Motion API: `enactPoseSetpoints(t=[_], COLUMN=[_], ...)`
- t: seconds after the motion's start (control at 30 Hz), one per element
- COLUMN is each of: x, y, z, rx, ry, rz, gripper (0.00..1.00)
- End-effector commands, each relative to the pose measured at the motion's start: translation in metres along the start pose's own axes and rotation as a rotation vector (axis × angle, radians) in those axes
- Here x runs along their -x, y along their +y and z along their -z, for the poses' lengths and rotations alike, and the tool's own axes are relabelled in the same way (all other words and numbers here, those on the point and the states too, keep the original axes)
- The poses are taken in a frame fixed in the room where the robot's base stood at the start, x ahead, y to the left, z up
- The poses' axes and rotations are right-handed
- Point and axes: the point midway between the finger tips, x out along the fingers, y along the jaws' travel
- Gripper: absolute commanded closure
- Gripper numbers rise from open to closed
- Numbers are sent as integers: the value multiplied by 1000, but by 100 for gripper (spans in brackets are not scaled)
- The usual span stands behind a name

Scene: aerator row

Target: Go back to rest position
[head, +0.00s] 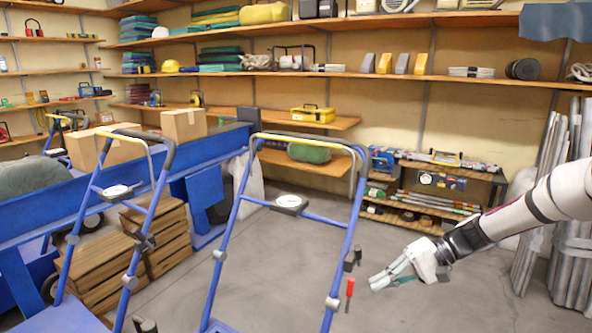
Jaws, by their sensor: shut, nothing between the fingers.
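My gripper (381,281) is at the lower right, at the end of my white arm reaching in from the right edge. Its fingers are together with nothing between them, and they point left. Close to its left is a blue tubular handle frame (345,245) with a yellow bar across the top. A red lever (350,288) hangs at that frame's right leg, a little left of the fingertips. The gripper looks apart from the lever and the frame. The bottom of the frame is cut off.
A second blue handle frame (163,190) stands to the left, by wooden crates (168,240). Cardboard boxes (184,124) sit behind it. A low shelf rack (480,178) stands at the back right. Grey pipes (578,235) lean at the right edge. Grey floor (420,318) around my gripper is clear.

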Motion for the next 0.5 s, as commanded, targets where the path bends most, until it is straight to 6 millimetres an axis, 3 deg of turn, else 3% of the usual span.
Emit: enactPoseSetpoints(t=[0.1, 0.5], x=[-2, 7], y=[-23, -72], z=[-34, -153], rx=[21, 61], ry=[-42, -81], rz=[-140, -550], gripper=[100, 100])
